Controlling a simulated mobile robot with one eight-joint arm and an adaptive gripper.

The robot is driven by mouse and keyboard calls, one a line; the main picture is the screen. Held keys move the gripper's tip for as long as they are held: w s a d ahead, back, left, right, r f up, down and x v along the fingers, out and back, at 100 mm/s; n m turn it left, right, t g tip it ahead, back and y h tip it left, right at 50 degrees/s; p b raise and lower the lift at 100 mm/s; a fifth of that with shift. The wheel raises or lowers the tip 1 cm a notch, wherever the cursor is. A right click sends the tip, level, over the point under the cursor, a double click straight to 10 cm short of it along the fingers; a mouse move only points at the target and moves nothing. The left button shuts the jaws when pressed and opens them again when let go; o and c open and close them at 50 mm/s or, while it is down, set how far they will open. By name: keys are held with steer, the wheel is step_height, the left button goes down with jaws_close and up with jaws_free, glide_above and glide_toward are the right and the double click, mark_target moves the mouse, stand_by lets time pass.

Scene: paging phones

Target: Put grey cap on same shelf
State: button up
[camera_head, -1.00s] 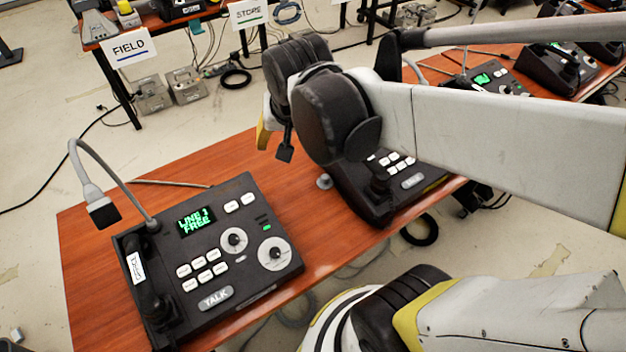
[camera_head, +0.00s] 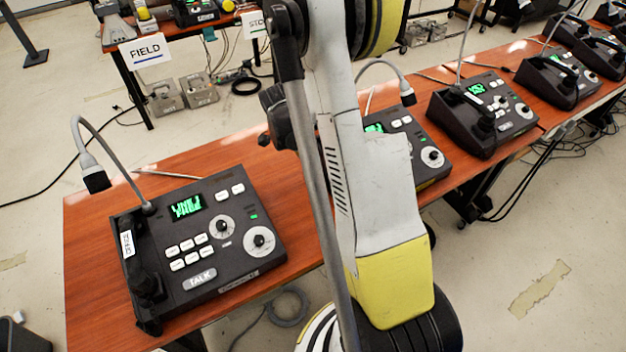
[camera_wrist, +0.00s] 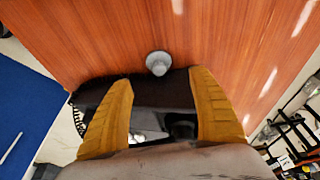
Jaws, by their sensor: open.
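A small grey cap (camera_wrist: 158,63) with a round top sits on the brown wooden table (camera_wrist: 110,35) in the wrist view. My gripper (camera_wrist: 161,77) is open, with its two yellow fingers spread on either side below the cap in the picture. Nothing is held between them. The cap lies just past the fingertips, beside the edge of a dark desk phone. In the head view my arm hides the cap and the fingers. I cannot pick out a shelf for certain; a back table with a FIELD sign (camera_head: 146,51) stands at upper left.
A paging phone (camera_head: 210,240) with a bent-neck microphone (camera_head: 97,180) stands at the front left of the table. Another phone (camera_head: 425,155) is partly behind my arm. More phones (camera_head: 485,115) line the table at right.

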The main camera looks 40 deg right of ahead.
steer(key=b+x, duration=0.3)
steer(key=x, duration=0.5)
steer(key=shift+s+d+f+b, duration=0.1)
steer(key=shift+d+f+b, duration=0.05)
steer(key=shift+f+b, duration=0.2)
steer(key=shift+r, duration=0.15)
steer(key=c, duration=1.1)
steer(key=shift+c, duration=0.4)
steer(key=shift+r+p, duration=0.35)
steer(key=shift+r, duration=0.15)
jaws_close()
step_height(320, 180, up, 17)
steer(key=p, duration=0.6)
